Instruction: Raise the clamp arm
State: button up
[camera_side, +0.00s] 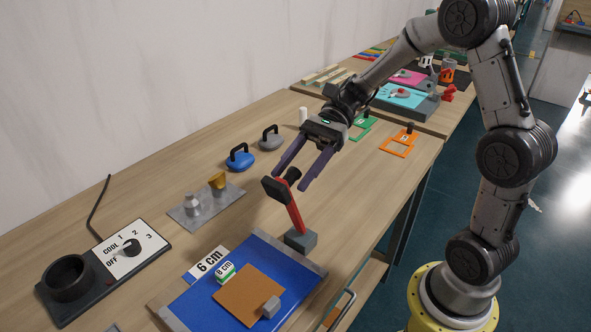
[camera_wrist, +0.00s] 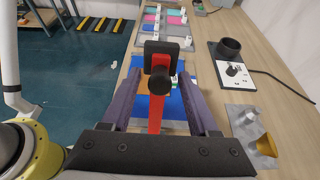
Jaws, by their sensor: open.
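The clamp arm (camera_side: 294,212) is a red bar rising steeply, tilted a little to the left, from a grey block base (camera_side: 300,240) at the edge of the blue mat. It has a black rectangular head and a black round knob (camera_side: 292,174) near its top. My gripper (camera_side: 291,180) is open, its two purple fingers pointing down at the upper end of the clamp arm. In the wrist view the red clamp arm (camera_wrist: 155,118) with its black head lies between the open fingers (camera_wrist: 160,80). I cannot tell whether either finger touches it.
The blue mat (camera_side: 201,302) holds an orange square, a small grey cube and a green-and-white block. A dial box (camera_side: 130,250), a grey plate (camera_side: 188,218) with a metal and a gold piece, and two handled weights (camera_side: 240,159) stand left.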

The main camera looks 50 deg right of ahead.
grip_shut()
dwell(0.3)
dwell(1.1)
